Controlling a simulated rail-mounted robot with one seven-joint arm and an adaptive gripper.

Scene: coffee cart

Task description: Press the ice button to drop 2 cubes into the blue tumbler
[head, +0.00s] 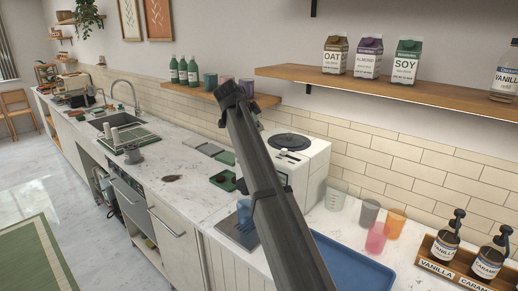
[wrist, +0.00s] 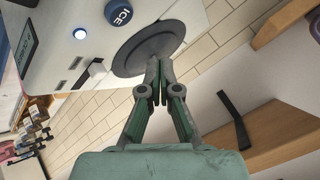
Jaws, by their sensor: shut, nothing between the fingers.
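The white ice machine (head: 316,160) stands on the counter, partly hidden by my arm in the head view. In the wrist view its blue round button marked ICE (wrist: 118,12) is at the top edge, near a small lit light (wrist: 81,34). A blue tumbler (head: 244,211) shows beside my arm, at the drip tray in front of the machine; its contents cannot be seen. My gripper (wrist: 157,80) is shut and empty. In the wrist view its fingertips overlap the machine's dark round lid (wrist: 135,52), apart from the button. In the head view its fingertips are not clear.
Grey (head: 369,213), orange (head: 395,222) and pink (head: 376,238) cups stand right of the machine, by a blue tray (head: 350,265). A wooden shelf with milk cartons (head: 400,88) overhangs the right side. A lower shelf with bottles (head: 183,70) is behind my arm.

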